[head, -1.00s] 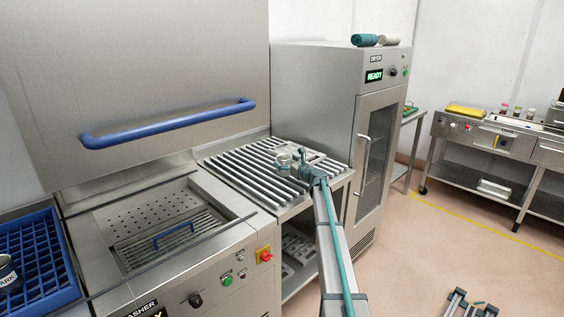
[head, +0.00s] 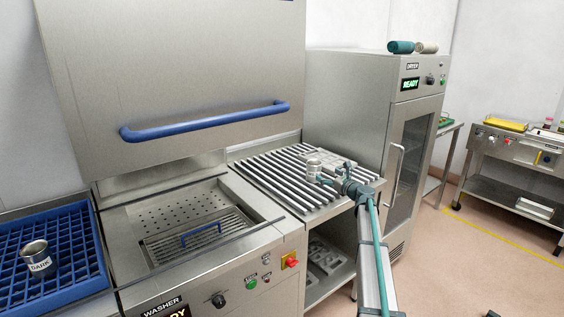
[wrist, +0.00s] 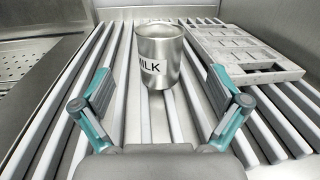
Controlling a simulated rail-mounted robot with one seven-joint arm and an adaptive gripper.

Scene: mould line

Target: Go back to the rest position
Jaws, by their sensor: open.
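A metal tin marked MILK (wrist: 158,62) stands upright on the slatted rack (head: 262,180), past my fingertips in the wrist view. It also shows on the rack in the head view (head: 313,167). My gripper (wrist: 160,90) is open and empty, its two teal-and-grey fingers apart on either side of the line to the tin, with neither touching it. In the head view my gripper (head: 328,174) is low over the rack's right part, just right of the tin.
A pale mould plate (wrist: 243,52) lies right of the tin. The dryer (head: 345,80) stands behind the rack, its door closed. The washer (head: 175,75) is to the left, its hood raised. A blue crate (head: 75,285) holds a tin marked DARK (head: 36,255).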

